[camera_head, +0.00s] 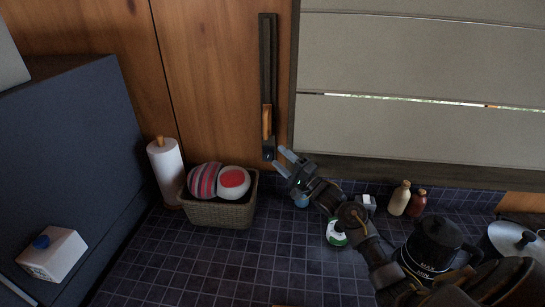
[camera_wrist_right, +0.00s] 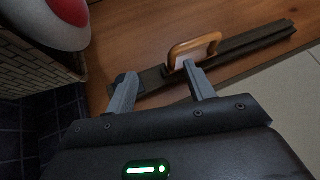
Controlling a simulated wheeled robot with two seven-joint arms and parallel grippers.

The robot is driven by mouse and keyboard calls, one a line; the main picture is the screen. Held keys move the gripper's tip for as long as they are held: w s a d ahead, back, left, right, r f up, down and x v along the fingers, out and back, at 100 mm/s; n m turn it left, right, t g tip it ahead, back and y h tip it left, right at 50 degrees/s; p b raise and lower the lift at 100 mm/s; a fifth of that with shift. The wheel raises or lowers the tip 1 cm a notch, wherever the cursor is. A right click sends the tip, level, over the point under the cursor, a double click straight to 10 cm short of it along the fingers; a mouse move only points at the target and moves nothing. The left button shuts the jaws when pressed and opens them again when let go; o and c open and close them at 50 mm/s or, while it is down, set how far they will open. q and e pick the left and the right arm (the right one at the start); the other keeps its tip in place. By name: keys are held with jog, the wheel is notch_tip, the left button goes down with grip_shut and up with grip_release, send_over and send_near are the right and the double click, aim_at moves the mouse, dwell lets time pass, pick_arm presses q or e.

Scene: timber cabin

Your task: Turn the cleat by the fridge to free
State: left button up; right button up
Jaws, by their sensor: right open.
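The cleat is a dark upright strip (camera_head: 268,60) on the timber wall, with an orange-brown wooden handle (camera_head: 267,122) near its lower end. In the right wrist view the handle (camera_wrist_right: 178,52) is a rounded loop standing off the dark strip (camera_wrist_right: 245,43). My right gripper (camera_head: 281,160) is open and empty, just below and right of the handle by the strip's lower end. In the wrist view its fingers (camera_wrist_right: 160,70) straddle part of the strip; one fingertip overlaps the handle's near end, and I cannot tell if they touch. My left gripper is out of view.
The dark blue fridge (camera_head: 70,130) stands at left, with a white carton (camera_head: 55,257). Bottles (camera_head: 399,199) and a black kettle (camera_head: 432,245) are at right. A pale shutter (camera_head: 400,70) borders the wall.

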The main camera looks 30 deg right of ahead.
notch_tip(320, 180, up, 2)
jog(key=a+n+g+p, duration=0.1)
jog(key=n+g+p, duration=0.1)
jog(key=n+g, duration=0.1)
jog(key=m+g+h, duration=0.2)
jog(key=g+h, duration=0.1)
jog(key=h, duration=0.3)
send_near(268, 158)
jog(key=b+x, duration=0.8)
jog(key=shift+s+d+f, duration=0.1)
jog(key=shift+d+f, duration=0.05)
jog(key=shift+w+b, duration=0.7)
jog(key=shift+w, duration=0.05)
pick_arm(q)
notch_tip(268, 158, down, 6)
pick_arm(e)
jog(key=c, duration=1)
jog(key=shift+o, duration=0.2)
jog(key=shift+y, duration=0.3)
